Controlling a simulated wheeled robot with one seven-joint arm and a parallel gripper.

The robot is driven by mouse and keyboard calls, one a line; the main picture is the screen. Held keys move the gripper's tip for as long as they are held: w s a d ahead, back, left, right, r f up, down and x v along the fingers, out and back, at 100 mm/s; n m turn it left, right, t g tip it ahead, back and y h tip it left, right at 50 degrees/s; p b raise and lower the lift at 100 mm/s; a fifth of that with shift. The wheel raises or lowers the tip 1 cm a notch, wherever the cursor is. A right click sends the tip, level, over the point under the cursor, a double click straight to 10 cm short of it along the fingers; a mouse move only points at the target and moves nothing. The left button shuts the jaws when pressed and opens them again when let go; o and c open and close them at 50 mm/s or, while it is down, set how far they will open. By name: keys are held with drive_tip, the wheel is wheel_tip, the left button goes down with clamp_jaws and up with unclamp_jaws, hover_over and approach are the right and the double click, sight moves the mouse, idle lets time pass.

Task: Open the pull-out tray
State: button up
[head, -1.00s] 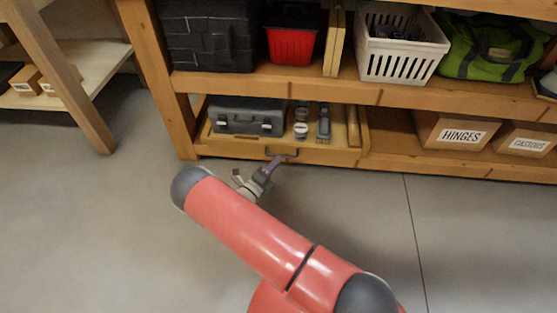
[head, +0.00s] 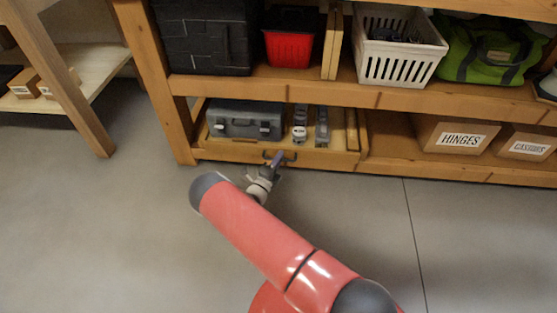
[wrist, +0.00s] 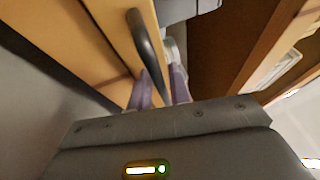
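The pull-out tray (head: 225,154) sits in the lower left bay of the wooden bench, with its front about level with the shelf edge. Its dark bar handle (head: 290,156) is on the front; in the wrist view the handle (wrist: 146,45) runs down between my fingers. My gripper (head: 277,160) is at the handle in the head view. In the wrist view the purple fingers of my gripper (wrist: 163,85) lie close on either side of the bar and look shut on it. Their contact is partly hidden. The tray holds a grey case (head: 243,120) and tools (head: 310,125).
Cardboard boxes (head: 456,136) stand on the lower shelf at right. A white crate (head: 398,70), a red bin (head: 289,48) and a green bag (head: 490,55) are on the shelf above. A wooden table leg (head: 65,80) is at left. The floor (head: 100,230) before the tray is clear.

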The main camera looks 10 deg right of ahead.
clamp_jaws()
drive_tip(key=shift+s, duration=0.1)
drive_tip(key=s+a+p, duration=0.1)
drive_tip(key=s+a, duration=0.2)
drive_tip(key=s, duration=0.7)
drive_tip(key=s+a+p, duration=0.1)
drive_tip(key=s+a, duration=0.3)
drive_tip(key=s, duration=0.7)
drive_tip(key=s+a+p, duration=0.1)
drive_tip(key=s+a, duration=0.2)
drive_tip(key=s, duration=0.8)
drive_tip(key=shift+a, duration=0.25)
drive_tip(key=shift+w, duration=0.1)
unclamp_jaws()
